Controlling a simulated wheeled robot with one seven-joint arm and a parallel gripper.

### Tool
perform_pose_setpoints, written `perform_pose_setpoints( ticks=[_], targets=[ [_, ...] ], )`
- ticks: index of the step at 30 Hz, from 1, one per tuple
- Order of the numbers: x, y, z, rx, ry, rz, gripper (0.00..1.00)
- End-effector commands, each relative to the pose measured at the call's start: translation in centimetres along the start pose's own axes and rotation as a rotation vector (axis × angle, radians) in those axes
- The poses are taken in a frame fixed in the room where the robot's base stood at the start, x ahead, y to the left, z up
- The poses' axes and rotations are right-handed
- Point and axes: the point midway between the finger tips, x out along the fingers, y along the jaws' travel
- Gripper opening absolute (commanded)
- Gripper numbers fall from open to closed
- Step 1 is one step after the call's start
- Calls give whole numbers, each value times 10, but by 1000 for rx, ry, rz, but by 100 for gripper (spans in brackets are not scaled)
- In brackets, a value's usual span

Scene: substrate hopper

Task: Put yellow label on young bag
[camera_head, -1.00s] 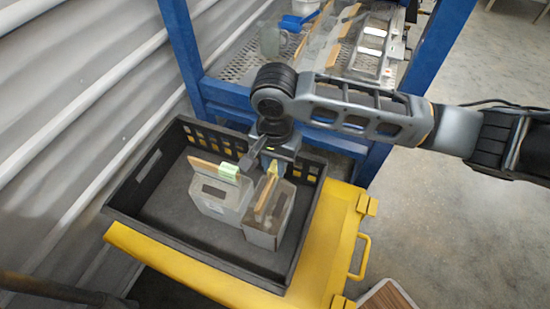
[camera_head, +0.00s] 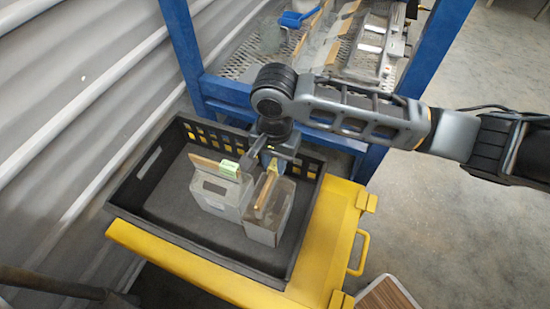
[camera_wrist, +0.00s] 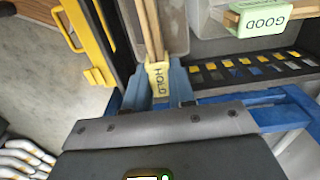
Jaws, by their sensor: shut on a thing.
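A yellow label reading HOLD (camera_wrist: 158,80) is between the blue fingertips of my gripper (camera_wrist: 160,88) in the wrist view. My gripper (camera_head: 268,163) is shut on it in the head view, over the right-hand clear box (camera_head: 268,216). The label sits at the end of wooden strips (camera_wrist: 152,30) belonging to that box; whether it is clipped on them I cannot tell. A left clear box (camera_head: 216,190) has a wooden strip with a green label reading GOOD (camera_wrist: 262,18), also seen in the head view (camera_head: 229,168). No bag name is readable.
Both boxes stand in a black crate (camera_head: 150,225) on a yellow cart (camera_head: 190,265). The crate's left part is bare. A blue frame (camera_head: 184,45) with a mesh shelf stands behind. A corrugated wall (camera_head: 70,110) is at left.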

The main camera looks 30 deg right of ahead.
Motion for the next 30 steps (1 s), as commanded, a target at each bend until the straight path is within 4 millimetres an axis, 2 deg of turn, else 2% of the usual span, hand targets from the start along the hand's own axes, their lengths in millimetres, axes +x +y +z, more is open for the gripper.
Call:
perform_pose_setpoints(
  ticks=[7,8,9,17,22,30],
  targets=[
    [0,0,0,0,1,0,0],
    [0,0,0,0,1,0,26],
    [0,0,0,0,1,0,30],
    [0,0,0,-1,1,0,54],
    [0,0,0,-1,1,0,55],
    [0,0,0,-1,0,0,80]
  ],
)
